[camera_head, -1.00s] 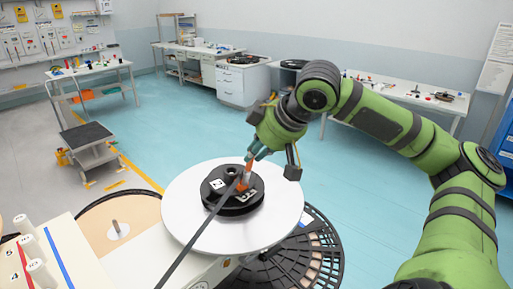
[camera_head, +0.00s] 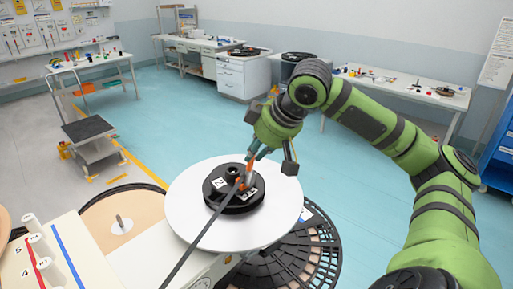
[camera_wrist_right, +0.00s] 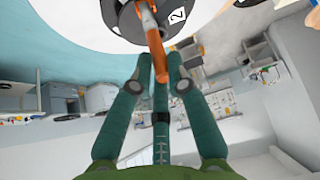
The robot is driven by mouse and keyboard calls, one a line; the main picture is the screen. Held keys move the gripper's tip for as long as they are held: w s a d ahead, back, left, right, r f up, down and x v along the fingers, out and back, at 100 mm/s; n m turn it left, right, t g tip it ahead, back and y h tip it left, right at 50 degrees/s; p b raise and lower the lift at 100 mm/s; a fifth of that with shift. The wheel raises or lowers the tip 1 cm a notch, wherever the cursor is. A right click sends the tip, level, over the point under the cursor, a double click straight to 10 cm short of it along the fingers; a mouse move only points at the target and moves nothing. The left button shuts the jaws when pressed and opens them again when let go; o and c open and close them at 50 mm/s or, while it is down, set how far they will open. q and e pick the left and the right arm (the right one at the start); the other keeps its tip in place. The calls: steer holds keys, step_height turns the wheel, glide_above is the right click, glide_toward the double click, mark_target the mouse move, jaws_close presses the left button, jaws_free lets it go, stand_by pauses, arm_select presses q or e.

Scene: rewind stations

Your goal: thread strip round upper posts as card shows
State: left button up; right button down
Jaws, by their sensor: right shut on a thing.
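A long dark grey strip (camera_head: 205,230) runs from the black hub (camera_head: 222,187) on the white disc (camera_head: 187,210) down to the bottom edge. My right gripper (camera_head: 250,172) is over the hub, shut on an orange piece (camera_head: 244,184) at the strip's upper end. Whether the piece touches the hub is unclear. White posts (camera_head: 40,246), some numbered, stand on a cream panel (camera_head: 90,262) at lower left, partly cut off. I cannot identify the card. My left gripper is out of view.
A black slotted reel (camera_head: 318,258) is below right of the disc, and a tan reel (camera_head: 100,228) is at its left. A grey step trolley (camera_head: 88,130) and benches (camera_head: 205,48) stand farther back. The blue floor between is clear.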

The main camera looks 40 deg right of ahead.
steer(key=shift+w+r+p, duration=0.1)
steer(key=shift+p, duration=0.25)
steer(key=shift+w+r+g, duration=0.2)
steer(key=shift+w+g, duration=0.15)
steer(key=shift+g, duration=0.25)
steer(key=shift+w+g, duration=0.35)
steer(key=shift+g, duration=0.15)
steer(key=shift+s, duration=0.1)
steer(key=shift+w+d+r, duration=0.1)
steer(key=shift+w, duration=0.15)
steer(key=shift+w+d+r+m+g, duration=0.1)
steer(key=shift+w+r+m+g, duration=0.05)
steer(key=shift+w, duration=0.2)
steer(key=shift+w+d+r+m+g, duration=0.1)
steer(key=shift+w+m+g, duration=0.05)
steer(key=shift+w, duration=0.2)
steer(key=shift+w+r, duration=0.2)
steer(key=shift+w, duration=0.2)
